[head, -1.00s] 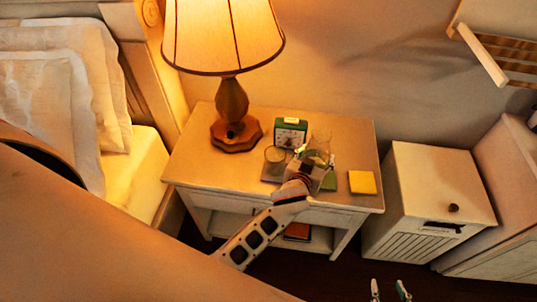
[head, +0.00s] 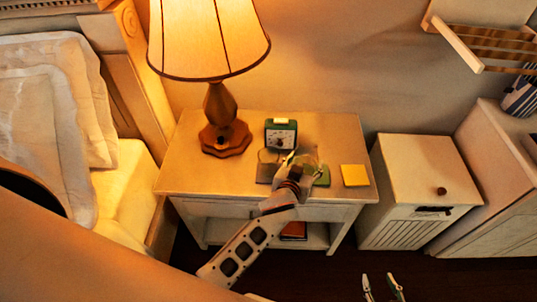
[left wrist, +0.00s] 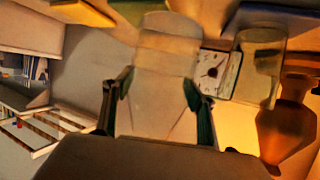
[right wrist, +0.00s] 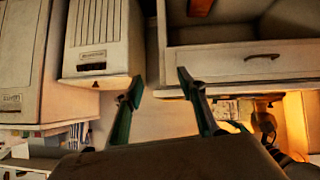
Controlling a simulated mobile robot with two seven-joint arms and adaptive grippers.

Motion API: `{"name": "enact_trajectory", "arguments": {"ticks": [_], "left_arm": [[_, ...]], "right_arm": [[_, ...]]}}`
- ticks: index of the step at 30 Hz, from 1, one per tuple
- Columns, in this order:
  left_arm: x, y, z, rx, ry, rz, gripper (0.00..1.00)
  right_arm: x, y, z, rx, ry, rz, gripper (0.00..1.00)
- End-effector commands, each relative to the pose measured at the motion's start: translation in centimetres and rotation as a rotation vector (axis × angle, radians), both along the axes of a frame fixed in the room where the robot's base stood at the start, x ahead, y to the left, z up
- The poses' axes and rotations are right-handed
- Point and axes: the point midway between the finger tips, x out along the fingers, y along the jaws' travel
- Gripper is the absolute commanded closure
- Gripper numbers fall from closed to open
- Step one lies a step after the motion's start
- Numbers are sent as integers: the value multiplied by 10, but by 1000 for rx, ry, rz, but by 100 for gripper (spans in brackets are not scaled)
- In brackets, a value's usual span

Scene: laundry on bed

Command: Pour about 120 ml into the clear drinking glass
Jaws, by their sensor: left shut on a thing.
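My left gripper (head: 290,178) is over the front of the nightstand, shut on a clear glass vessel (head: 310,158). In the left wrist view, which is upside down, the vessel (left wrist: 165,70) fills the space between the fingers. Its liquid level is hard to make out. The clear drinking glass (head: 267,156) stands on a dark coaster left of the gripper, partly hidden by it; it also shows in the left wrist view (left wrist: 257,70), apart from the vessel. I cannot tell how full it is. My right gripper (head: 383,286) is open and empty, low in front of the furniture.
A green clock (head: 281,133) stands behind the glass. A lit lamp (head: 222,110) is to the left. A green flat item (head: 321,177) and a yellow pad (head: 354,176) lie to the right. A white hamper (head: 420,170) stands beside the nightstand (head: 190,170).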

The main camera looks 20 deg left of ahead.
Motion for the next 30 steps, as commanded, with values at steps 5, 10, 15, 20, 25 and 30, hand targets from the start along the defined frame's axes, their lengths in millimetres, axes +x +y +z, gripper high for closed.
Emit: {"name": "enact_trajectory", "arguments": {"ticks": [5, 10, 15, 20, 25, 30], "left_arm": [[1, 0, 5, -38, -9, -1, 89], [1, 1, 7, -109, -11, -1, 89], [1, 1, 9, -213, -16, -1, 89], [1, 1, 11, -317, -22, -2, 89], [1, 3, 9, -427, -29, -2, 89], [1, 5, 8, -539, -35, -4, 89]], "right_arm": [[0, -4, 0, -8, 0, 3, 60], [0, -4, 0, -8, 0, 2, 60], [0, -2, 1, -4, 1, -1, 60], [0, -1, 1, 1, 1, -5, 60], [1, 4, -7, 10, -4, -4, 60], [7, 19, -7, 31, -32, 19, 60]]}}
